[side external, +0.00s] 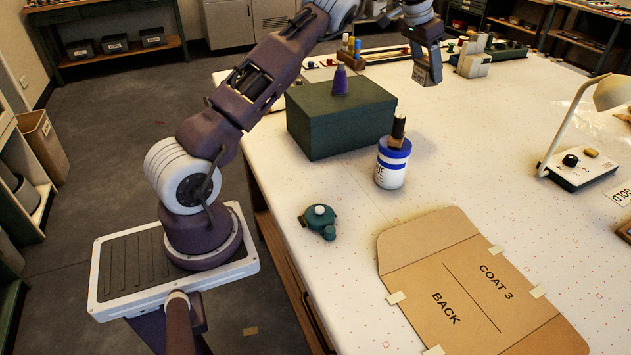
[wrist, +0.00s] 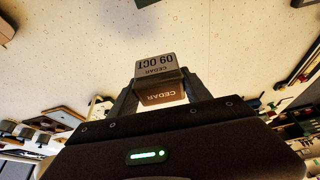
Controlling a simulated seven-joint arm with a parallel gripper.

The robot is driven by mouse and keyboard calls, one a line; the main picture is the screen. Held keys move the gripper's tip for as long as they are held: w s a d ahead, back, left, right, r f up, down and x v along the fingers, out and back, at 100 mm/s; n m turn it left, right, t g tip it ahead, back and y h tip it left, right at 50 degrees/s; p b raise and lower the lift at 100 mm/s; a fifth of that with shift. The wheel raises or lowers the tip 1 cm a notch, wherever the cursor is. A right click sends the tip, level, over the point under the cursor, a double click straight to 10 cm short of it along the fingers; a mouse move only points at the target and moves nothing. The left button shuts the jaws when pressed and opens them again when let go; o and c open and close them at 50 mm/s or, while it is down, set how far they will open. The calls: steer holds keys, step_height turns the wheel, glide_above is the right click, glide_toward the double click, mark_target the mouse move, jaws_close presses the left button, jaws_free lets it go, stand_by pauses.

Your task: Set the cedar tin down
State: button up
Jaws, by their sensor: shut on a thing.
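The cedar tin (side external: 428,72) is a small grey block-like tin, held off the table near the far middle in the side external view. In the wrist view the tin (wrist: 156,66) shows the words "CEDAR" and "09 OCT" on one face and "CEDAR" on a brown face. My gripper (side external: 425,52) is shut on the tin, with a finger on each side of it in the wrist view (wrist: 158,88). The tin hangs below my gripper in the side view. Its height above the white dotted table (side external: 480,130) is hard to tell.
A dark green box (side external: 340,125) with a purple cone (side external: 341,80) on it stands left of the tin. A blue-and-white jar (side external: 391,172), a teal tool (side external: 320,222), cardboard patterns (side external: 470,290) and a lamp (side external: 560,125) are nearer. The table between jar and lamp is clear.

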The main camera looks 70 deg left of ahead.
steer(key=s+n, duration=0.1)
steer(key=n+y, duration=0.1)
steer(key=shift+s+d+n, duration=0.25)
steer(key=shift+s+n, duration=0.05)
steer(key=shift+s, duration=0.05)
steer(key=s+d+n+g, duration=0.3)
steer(key=s+n, duration=0.8)
steer(key=s+d+n+g, duration=0.2)
steer(key=s+n+g, duration=0.1)
steer(key=s+n, duration=0.8)
steer(key=s+d+n+g, duration=0.3)
steer(key=s+n, duration=0.7)
steer(key=n, duration=0.2)
steer(key=shift+h, duration=0.3)
steer(key=f, duration=1.5)
steer(key=shift+a, duration=0.25)
steer(key=o, duration=1.4)
steer(key=shift+f, duration=0.1)
